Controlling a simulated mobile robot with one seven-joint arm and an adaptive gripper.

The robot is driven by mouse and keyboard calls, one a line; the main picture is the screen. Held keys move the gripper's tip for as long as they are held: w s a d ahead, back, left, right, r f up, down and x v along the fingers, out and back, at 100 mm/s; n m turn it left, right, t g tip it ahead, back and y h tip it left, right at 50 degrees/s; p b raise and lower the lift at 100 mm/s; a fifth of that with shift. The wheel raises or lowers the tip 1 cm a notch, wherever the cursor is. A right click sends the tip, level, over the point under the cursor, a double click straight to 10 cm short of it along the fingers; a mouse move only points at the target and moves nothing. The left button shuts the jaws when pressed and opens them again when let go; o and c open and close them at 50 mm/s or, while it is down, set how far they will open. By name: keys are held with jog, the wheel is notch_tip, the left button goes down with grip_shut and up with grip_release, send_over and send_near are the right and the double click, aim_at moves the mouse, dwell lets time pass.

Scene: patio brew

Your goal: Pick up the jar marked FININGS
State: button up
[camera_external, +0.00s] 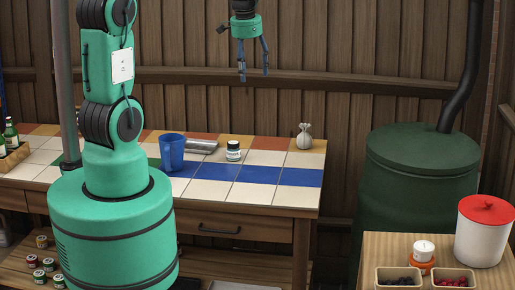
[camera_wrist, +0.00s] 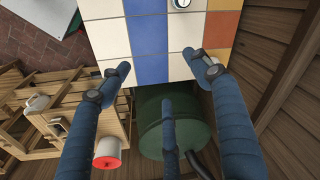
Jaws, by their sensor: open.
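My gripper (camera_external: 254,74) hangs high above the table's back side, fingers pointing down, apart from everything. Its blue fingers (camera_wrist: 162,68) are spread and empty in the wrist view.
A blue cup (camera_external: 172,152) and a grey metal item (camera_external: 202,147) stand left of the jar. A tied pouch (camera_external: 304,137) is at the table's back right. A green barrel (camera_external: 415,190) and a red-lidded white bucket (camera_external: 482,236) are further right. The front tiles are clear.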

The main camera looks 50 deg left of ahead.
jog(key=w+a+f, duration=0.3)
jog(key=a+f, duration=0.5)
jog(key=f, duration=0.2)
jog(key=g, duration=0.2)
send_over(234, 142)
notch_tip(234, 142, down, 8)
jog(key=f, duration=0.1)
jog(key=shift+d+r+h+p, duration=0.15)
jog(key=shift+r+h+p, duration=0.15)
jog(key=shift+p, duration=0.1)
jog(key=shift+f, duration=0.2)
jog(key=shift+f+b, duration=0.6)
jog(key=shift+f, duration=3.55)
jog(key=shift+f, duration=0.1)
jog(key=shift+f+b, duration=0.6)
jog(key=shift+f, duration=1.95)
